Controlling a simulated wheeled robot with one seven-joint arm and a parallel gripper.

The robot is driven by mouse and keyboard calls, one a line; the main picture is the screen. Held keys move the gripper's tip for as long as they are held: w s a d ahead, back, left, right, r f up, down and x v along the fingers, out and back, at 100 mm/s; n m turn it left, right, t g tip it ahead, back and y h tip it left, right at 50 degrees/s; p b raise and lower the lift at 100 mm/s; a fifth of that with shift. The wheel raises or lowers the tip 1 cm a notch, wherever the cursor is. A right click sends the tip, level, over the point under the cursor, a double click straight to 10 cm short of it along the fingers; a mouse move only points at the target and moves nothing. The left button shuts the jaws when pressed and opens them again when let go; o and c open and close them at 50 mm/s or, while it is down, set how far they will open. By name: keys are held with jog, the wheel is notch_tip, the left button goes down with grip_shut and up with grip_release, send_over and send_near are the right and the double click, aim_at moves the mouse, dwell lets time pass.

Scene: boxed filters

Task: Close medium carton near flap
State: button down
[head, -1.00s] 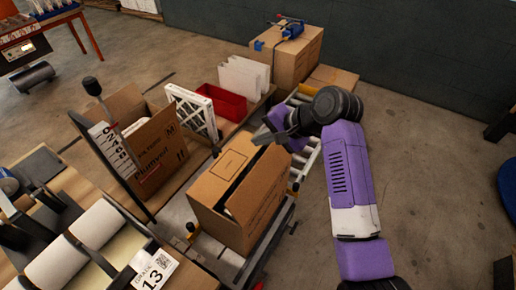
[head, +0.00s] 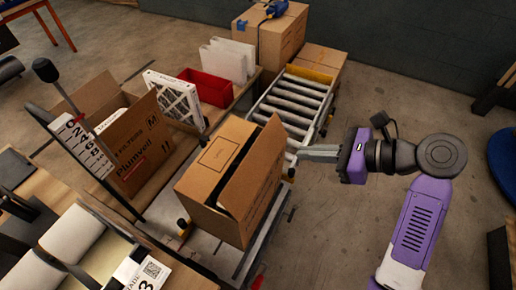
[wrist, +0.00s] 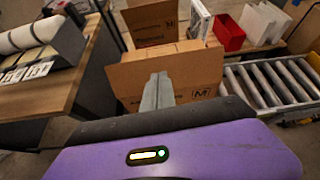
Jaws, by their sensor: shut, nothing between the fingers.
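A brown carton (head: 212,165) stands in the middle of the head view. Its far top flap lies flat. Its near flap (head: 252,168), on the right side, stands up at a tilt with a dark gap behind it. In the wrist view this flap (wrist: 195,68) faces me, above a carton side marked M. My gripper (head: 301,153) is to the right of the carton, its fingers shut and empty and pointing at the flap. In the wrist view the fingertips (wrist: 158,78) overlap the flap; I cannot tell if they touch it.
A roller conveyor (head: 298,100) lies behind the carton. Another open carton (head: 135,150) marked M, a framed filter (head: 175,103) and a red bin (head: 207,88) stand to the left and back. A bench (wrist: 50,90) is at the left.

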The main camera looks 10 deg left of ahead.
aim_at(250, 151)
jog(key=shift+m, duration=0.3)
jog(key=x, duration=1.4)
jog(key=shift+p, duration=0.4)
jog(key=shift+w+a, duration=0.1)
jog(key=shift+a, duration=0.1)
